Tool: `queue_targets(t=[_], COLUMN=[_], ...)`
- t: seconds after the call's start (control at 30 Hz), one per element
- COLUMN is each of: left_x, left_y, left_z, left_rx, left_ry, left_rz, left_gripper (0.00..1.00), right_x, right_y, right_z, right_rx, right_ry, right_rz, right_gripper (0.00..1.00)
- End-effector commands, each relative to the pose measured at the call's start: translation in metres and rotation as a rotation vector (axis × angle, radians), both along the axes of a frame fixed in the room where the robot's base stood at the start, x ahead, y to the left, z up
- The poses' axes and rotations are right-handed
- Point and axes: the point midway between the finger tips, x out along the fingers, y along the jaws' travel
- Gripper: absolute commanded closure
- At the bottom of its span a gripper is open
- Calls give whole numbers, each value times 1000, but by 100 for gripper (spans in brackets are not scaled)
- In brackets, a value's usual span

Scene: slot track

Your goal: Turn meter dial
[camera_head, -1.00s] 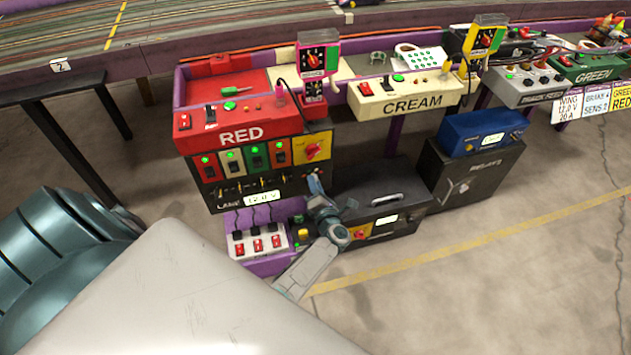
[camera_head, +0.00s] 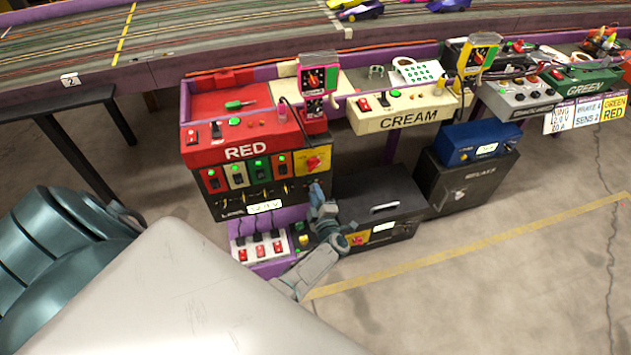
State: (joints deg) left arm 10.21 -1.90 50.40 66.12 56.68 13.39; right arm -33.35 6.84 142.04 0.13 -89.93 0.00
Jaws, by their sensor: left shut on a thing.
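A pink-framed meter (camera_head: 319,72) with a dark face and a red round dial stands upright at the right end of the red station (camera_head: 240,137). A similar yellow-framed meter (camera_head: 479,54) stands on the cream station (camera_head: 405,113). My left gripper (camera_head: 316,188) is low in front of the black lane panel (camera_head: 226,207), below its yellow switch plate with a red knob (camera_head: 314,161). It is well below the pink meter. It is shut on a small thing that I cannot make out. My right gripper is not in view.
A black case (camera_head: 375,189) with a handle sits right of my left gripper. A purple shelf with red switches (camera_head: 259,249) is left of my wrist. A blue box (camera_head: 481,141) rests on a dark cabinet. The floor at right is clear.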

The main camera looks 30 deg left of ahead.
Motion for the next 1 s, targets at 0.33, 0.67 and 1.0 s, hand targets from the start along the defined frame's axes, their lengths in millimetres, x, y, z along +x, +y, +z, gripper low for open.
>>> queue_targets(t=[0.33,0.67,1.0], left_x=[1,1,1], left_y=[-1,-1,-1], left_z=[2,1,0], left_rx=[169,250,265], left_ry=[199,294,311], left_rz=[-2,-1,-1], left_gripper=[100,100,100], right_x=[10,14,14], right_y=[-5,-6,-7], right_z=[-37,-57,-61], right_rx=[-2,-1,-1], right_ry=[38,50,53], right_rz=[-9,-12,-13], right_gripper=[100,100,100])
